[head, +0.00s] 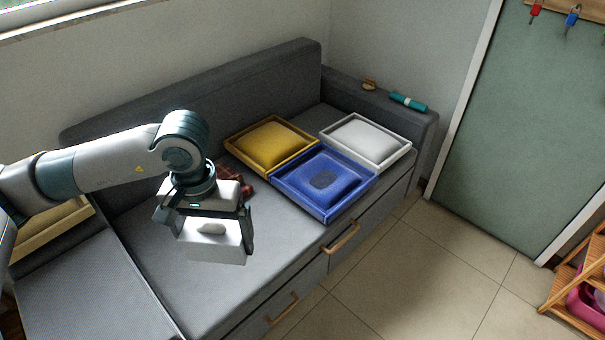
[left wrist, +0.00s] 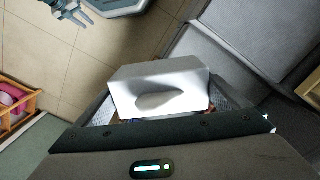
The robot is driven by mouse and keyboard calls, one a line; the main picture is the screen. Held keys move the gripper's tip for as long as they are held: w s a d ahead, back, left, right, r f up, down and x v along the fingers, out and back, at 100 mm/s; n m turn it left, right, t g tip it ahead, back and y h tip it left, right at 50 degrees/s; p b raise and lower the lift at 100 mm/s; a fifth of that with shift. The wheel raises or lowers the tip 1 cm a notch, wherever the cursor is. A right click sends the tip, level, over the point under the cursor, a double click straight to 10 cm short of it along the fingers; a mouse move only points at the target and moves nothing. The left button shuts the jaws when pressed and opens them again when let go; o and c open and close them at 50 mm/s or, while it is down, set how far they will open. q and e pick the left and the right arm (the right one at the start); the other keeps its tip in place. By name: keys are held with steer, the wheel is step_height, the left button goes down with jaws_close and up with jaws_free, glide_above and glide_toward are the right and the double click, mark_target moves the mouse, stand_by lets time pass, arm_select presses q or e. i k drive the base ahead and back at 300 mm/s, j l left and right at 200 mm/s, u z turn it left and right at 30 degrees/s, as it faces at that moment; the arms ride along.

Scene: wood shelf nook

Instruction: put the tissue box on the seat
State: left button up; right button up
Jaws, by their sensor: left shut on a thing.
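The white tissue box (head: 213,245) is held in my left gripper (head: 212,228), over the front part of the grey sofa seat (head: 275,228). The gripper is shut on the box, with one finger on each side. In the left wrist view the tissue box (left wrist: 160,90) sits between the two fingers, its oval opening facing the camera. The seat also shows in the left wrist view (left wrist: 205,62). I cannot tell whether the box touches the seat. My right gripper is not clearly in the head view.
Yellow (head: 308,147), white (head: 405,150) and blue (head: 325,216) trays with cushions lie on the seat's right part. A dark red cloth-like item (head: 247,190) is partly hidden behind my gripper. The armrest holds a teal roll (head: 408,102). Bare seat lies right of the box.

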mark_target(278, 227)
steer(key=i+j, duration=0.1)
steer(key=i, duration=0.75)
steer(key=z, duration=0.05)
